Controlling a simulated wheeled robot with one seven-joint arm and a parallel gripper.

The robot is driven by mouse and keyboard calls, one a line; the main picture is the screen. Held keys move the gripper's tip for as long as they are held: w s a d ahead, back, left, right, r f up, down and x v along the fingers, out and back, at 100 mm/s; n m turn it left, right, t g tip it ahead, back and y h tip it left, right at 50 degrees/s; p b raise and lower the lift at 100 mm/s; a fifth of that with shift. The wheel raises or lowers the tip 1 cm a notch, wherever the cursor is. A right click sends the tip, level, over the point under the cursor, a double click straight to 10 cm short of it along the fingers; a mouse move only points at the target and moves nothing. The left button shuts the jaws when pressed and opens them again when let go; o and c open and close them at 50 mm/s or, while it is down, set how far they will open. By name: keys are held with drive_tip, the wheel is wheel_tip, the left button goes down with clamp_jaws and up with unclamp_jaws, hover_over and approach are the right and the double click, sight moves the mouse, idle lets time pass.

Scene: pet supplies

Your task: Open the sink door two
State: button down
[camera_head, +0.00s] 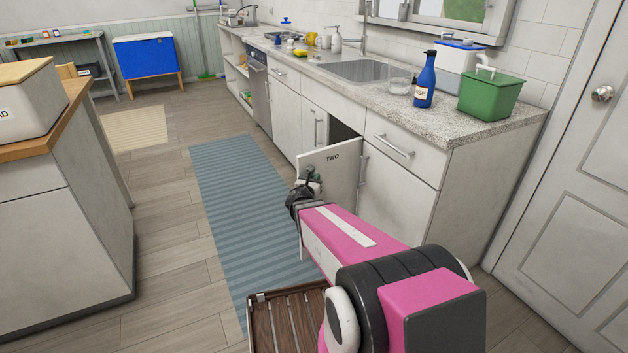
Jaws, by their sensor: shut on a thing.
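The sink door two (337,171) is a white cabinet door with the word TWO near its top. It stands swung out from the counter front, and part of the dark cabinet inside (342,132) shows above and behind it. My pink arm reaches in from the lower right. My gripper (306,181) is at the door's left, free edge and is shut on the door's handle. The handle is mostly hidden by the gripper, and the fingertips are small. The lower part of the door is hidden behind my arm.
A blue striped rug (230,190) lies on the floor left of the door. A wooden-topped island (60,215) stands at left. A slatted wooden thing (290,322) is low in front. Neighbouring cabinets with bar handles flank the opening; a white door (575,210) is at right.

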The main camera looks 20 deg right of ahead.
drive_tip(key=c, duration=1.2)
unclamp_jaws()
drive_tip(key=shift+o, duration=0.2)
drive_tip(key=v, duration=1)
drive_tip(key=shift+s+a, duration=0.2)
drive_tip(key=shift+s, duration=0.1)
